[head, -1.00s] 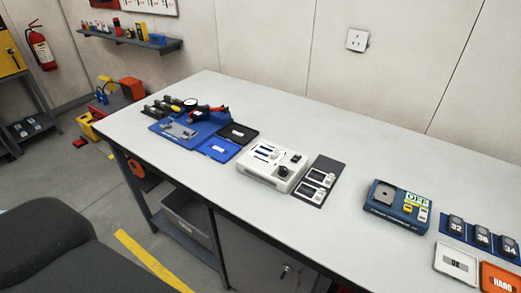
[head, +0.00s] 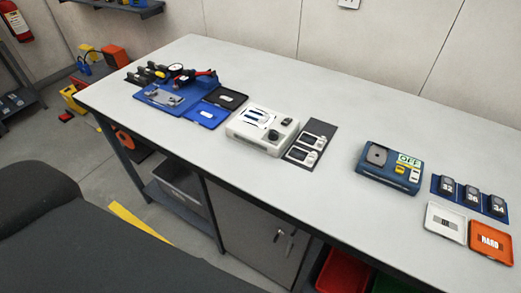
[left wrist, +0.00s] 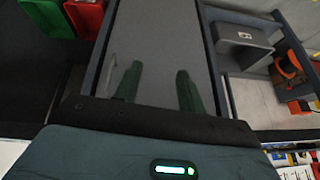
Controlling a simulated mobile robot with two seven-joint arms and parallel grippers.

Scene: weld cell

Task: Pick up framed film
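No piece is plainly recognisable as the framed film. Two small white pieces with dark windows, a rear one (head: 314,140) and a front one (head: 301,155), lie on a dark mat (head: 325,131) on the workbench; they may be framed films, but they are too small to tell. My left gripper (left wrist: 157,88) shows in the left wrist view with its two green fingers apart and nothing between them. It faces a grey panel and is not in the head view. My right gripper is in neither view.
On the workbench (head: 215,60) stand a white device (head: 263,130), a blue device (head: 390,167) marked OFF, a white tray (head: 433,231) and an orange tray (head: 491,242). Red (head: 341,270) and green bins sit below. The bench between the two devices' mats is clear.

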